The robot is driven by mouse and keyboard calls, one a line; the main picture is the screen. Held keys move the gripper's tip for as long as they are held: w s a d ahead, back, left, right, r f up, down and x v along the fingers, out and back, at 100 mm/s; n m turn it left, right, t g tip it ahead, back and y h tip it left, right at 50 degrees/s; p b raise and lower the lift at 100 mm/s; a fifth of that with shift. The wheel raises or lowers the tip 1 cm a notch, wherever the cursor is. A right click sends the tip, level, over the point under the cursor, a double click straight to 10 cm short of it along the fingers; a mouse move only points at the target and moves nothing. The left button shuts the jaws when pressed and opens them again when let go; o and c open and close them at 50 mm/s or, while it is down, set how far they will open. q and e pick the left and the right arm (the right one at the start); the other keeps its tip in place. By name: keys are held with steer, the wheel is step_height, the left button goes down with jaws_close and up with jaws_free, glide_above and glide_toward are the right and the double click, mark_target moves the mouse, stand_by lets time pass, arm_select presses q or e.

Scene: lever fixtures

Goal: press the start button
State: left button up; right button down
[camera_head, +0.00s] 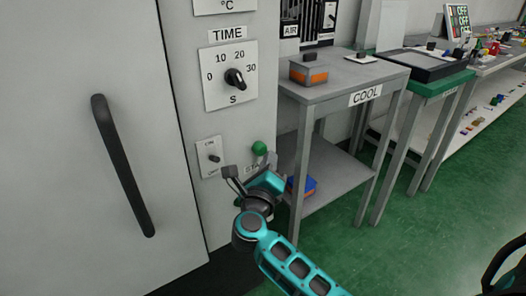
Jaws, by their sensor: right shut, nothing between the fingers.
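The green start button (259,148) sticks out near the right edge of the grey machine front. A label below it is mostly hidden by my arm; only its first letters show. My right gripper (232,177) is just below and left of the button, close to the panel. It is shut with nothing in it. I cannot tell whether it touches the panel. It appears apart from the button. My left gripper is out of view.
A small switch plate (209,157) and the TIME dial (234,79) are on the panel. A door handle (123,165) stands out at left. A grey COOL table (352,79) with an orange and grey block (308,74) stands at right. Green floor is clear in front.

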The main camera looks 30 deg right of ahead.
steer(key=shift+w, duration=0.75)
stand_by(0.7)
steer(key=shift+s, duration=0.2)
steer(key=shift+s+p, duration=0.4)
steer(key=shift+s, duration=0.4)
steer(key=shift+s, duration=0.1)
steer(key=s, duration=0.1)
steer(key=s+p, duration=0.1)
steer(key=s, duration=0.1)
steer(key=s+p, duration=0.1)
steer(key=shift+s+d, duration=0.25)
steer(key=shift+s, duration=0.15)
stand_by(0.6)
